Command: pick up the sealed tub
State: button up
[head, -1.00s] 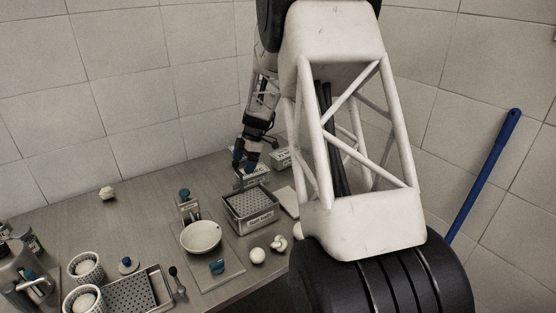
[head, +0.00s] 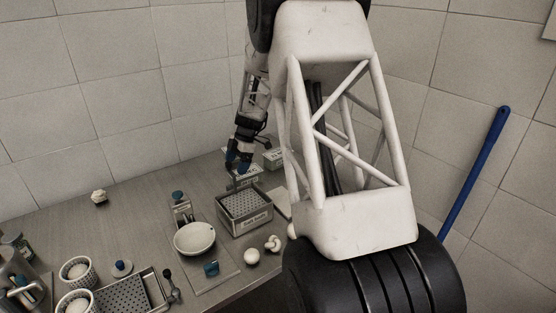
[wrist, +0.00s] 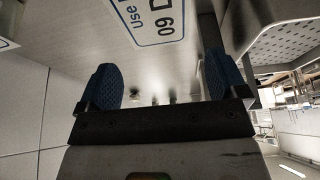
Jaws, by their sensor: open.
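A pale tub with a printed label (head: 245,177) stands at the back of the table, just behind the perforated basket; I take it for the sealed tub. In the wrist view a white face with a "Use…" and "09 D…" label (wrist: 155,20) shows at the top, beyond the fingers. My gripper (head: 237,165) is at the tub, partly covering it in the head view. In the wrist view my gripper (wrist: 163,82) is open, its two blue fingertips wide apart with nothing held between them. I cannot tell whether the fingers touch the tub.
The perforated basket (head: 268,215) stands close in front of the tub. Another labelled box (head: 272,158) is just right of it. A white bowl (head: 194,239) on a board, pale balls (head: 252,257) and a perforated tray (head: 150,294) are nearer. The table's back left is mostly clear.

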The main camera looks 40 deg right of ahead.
jog(key=shift+o, duration=0.4)
jog(key=shift+d, duration=0.1)
jog(key=w+d+h, duration=0.1)
jog(key=d, duration=0.6)
jog(key=w+d+h, duration=0.1)
jog(key=d+h, duration=0.1)
jog(key=d, duration=0.5)
jog(key=w+d+n+h, duration=0.1)
jog(key=d, duration=0.6)
jog(key=shift+w+d+r+h, duration=0.1)
jog(key=shift+w+h, duration=0.2)
jog(key=shift+w, duration=0.1)
jog(key=shift+f, duration=1.35)
jog(key=shift+f, duration=2.6)
